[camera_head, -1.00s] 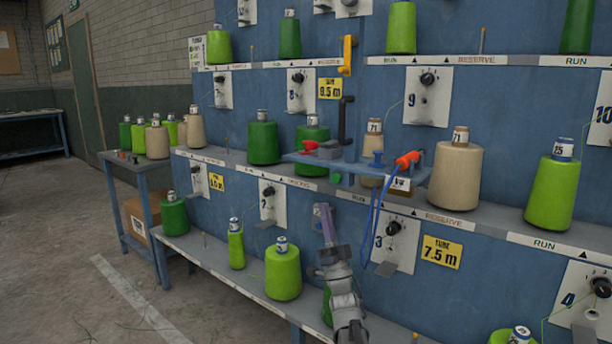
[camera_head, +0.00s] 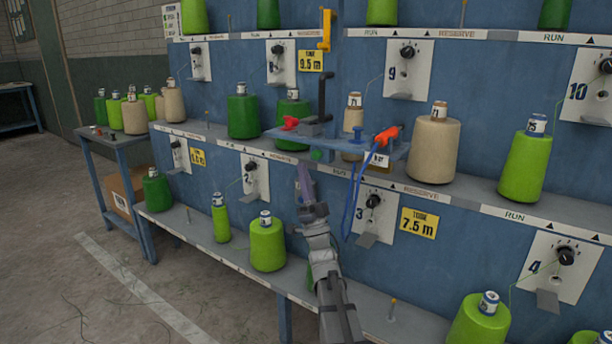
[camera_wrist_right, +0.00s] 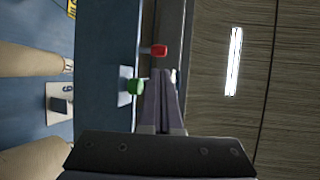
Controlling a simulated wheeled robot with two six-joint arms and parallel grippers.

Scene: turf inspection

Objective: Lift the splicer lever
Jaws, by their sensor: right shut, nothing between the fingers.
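The splicer (camera_head: 317,126) is a grey block on a small blue shelf (camera_head: 345,146) fixed to the rack. A red handle (camera_head: 291,123), which looks like its lever, sticks out to the left. A black cranked bar (camera_head: 322,95) stands behind the block. A green knob (camera_head: 316,155) is under the shelf. My right gripper (camera_head: 303,165) is shut and empty, pointing upward just below the shelf, left of the green knob. In the right wrist view, the red handle (camera_wrist_right: 159,50) lies just beyond the fingertips (camera_wrist_right: 163,72), and the green knob (camera_wrist_right: 135,86) is beside them. My left gripper is not in view.
An orange-red tool (camera_head: 386,136) with a blue hose hangs at the shelf's right end. Tan cones (camera_head: 432,150) and green cones (camera_head: 243,115) stand on the rack ledges. A yellow hook (camera_head: 326,31) is above. The floor at left is open.

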